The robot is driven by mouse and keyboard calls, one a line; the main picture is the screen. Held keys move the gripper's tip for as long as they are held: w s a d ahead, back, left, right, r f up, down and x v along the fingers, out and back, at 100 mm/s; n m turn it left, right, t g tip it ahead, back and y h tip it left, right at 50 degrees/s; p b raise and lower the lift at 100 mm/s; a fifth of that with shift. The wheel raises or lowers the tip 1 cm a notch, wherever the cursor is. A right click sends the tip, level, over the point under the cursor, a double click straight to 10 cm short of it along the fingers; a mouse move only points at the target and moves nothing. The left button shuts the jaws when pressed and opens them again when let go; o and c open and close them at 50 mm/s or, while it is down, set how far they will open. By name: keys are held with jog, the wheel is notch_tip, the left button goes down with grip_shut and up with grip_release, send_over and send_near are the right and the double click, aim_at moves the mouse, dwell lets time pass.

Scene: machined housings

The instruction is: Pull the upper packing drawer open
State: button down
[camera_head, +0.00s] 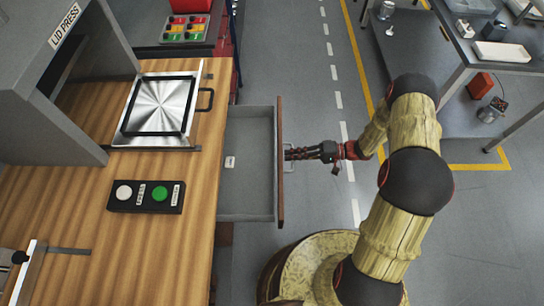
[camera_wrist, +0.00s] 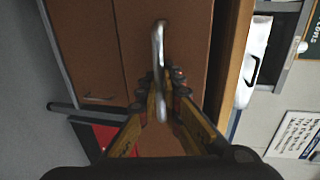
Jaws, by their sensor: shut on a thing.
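The upper packing drawer (camera_head: 248,190) stands pulled out from the right side of the wooden bench in the head view. Its inside is grey, with a small white item (camera_head: 229,162) lying on the floor of it. Its brown front panel (camera_head: 280,165) faces my arm. My gripper (camera_head: 293,153) is at the drawer's handle, on the outer side of the panel. In the wrist view, my gripper (camera_wrist: 160,95) is shut on the metal bar handle (camera_wrist: 157,48), with the fingers on both sides of it. The fingertips partly hide the handle.
The wooden bench (camera_head: 190,215) carries a lid press (camera_head: 75,75), a metal plate on a slide (camera_head: 158,108) and a button box (camera_head: 146,196). A second drawer front (camera_wrist: 85,40) with its handle shows in the wrist view. The grey floor right of the drawer holds my arm and base.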

jog(key=f+b+v, duration=0.1)
jog(key=v, duration=0.6)
jog(key=shift+d+f, duration=0.25)
jog(key=shift+d, duration=0.3)
jog(key=shift+s, duration=0.1)
jog(key=c, duration=2)
grip_release()
jog(key=v, duration=1.2)
